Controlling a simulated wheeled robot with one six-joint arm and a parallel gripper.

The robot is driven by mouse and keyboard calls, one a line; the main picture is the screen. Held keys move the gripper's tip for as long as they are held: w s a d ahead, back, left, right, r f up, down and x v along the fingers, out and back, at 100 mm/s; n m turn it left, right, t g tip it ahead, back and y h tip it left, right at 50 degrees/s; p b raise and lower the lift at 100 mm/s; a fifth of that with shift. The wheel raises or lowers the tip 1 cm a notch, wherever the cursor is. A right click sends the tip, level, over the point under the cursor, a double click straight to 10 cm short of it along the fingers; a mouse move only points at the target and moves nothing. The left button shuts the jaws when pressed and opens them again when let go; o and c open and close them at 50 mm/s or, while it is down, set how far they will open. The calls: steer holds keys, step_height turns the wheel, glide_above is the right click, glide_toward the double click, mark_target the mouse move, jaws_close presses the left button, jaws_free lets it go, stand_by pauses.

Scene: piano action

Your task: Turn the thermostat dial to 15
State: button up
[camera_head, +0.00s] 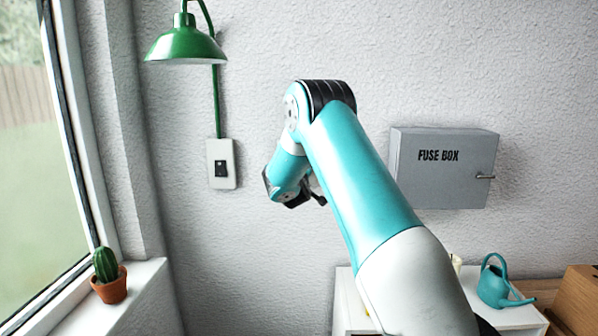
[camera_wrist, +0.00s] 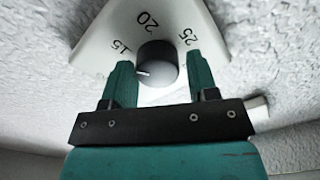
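The left finger is very close to the dial; a gap shows at the right finger. In the head view my arm hides the thermostat, and only a dark part of my gripper shows.
A grey fuse box (camera_head: 443,170) hangs on the wall to the right. A light switch (camera_head: 221,164) and a green lamp (camera_head: 184,42) are to the left. A cactus (camera_head: 108,277) stands on the windowsill. A teal watering can (camera_head: 497,287) stands low at the right.

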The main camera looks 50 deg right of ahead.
steer(key=shift+o, duration=1.1)
steer(key=shift+a, duration=0.1)
steer(key=b+v, duration=0.9)
steer(key=v, duration=0.8)
steer(key=shift+s, duration=0.2)
